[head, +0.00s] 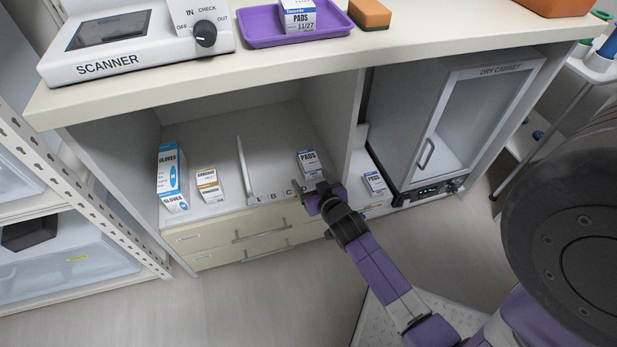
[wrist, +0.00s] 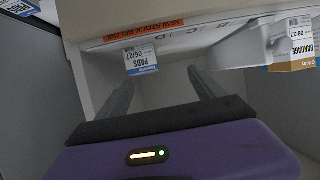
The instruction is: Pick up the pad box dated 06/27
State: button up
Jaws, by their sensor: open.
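The pad box dated 06/27 (wrist: 141,59) shows upside down in the wrist view, its date label facing me. In the head view a pad box (head: 309,161) stands in the right part of the open shelf, its date too small to read; it appears to be the same box. My gripper (head: 318,192) is just in front of the shelf edge near it. In the wrist view my gripper (wrist: 161,76) has its fingers spread with nothing between them, and the box lies beyond the left fingertip.
A second pad box (head: 374,182) stands beside the dry cabinet (head: 465,120). A pad box dated 11/27 (head: 298,16) is on the purple tray (head: 262,38). A gloves box (head: 172,178), bandage box (head: 209,186) and upright divider (head: 243,170) are left on the shelf.

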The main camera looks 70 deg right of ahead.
aim_at(309, 163)
jog(key=shift+m+g+h, duration=0.3)
jog(key=shift+m, duration=0.2)
jog(key=d, duration=0.1)
jog(key=d+f, duration=0.1)
jog(key=d, duration=0.1)
jog(key=d+f+b, duration=0.1)
jog(key=shift+w+d+f, duration=0.1)
jog(key=shift+w+d, duration=0.25)
jog(key=b+x, duration=0.2)
jog(key=x, duration=0.4)
jog(key=shift+w+d+f, duration=0.15)
jog(key=shift+w+d, duration=0.15)
jog(key=shift+d, duration=0.15)
jog(key=shift+c, duration=0.5)
jog(key=c, duration=1.4)
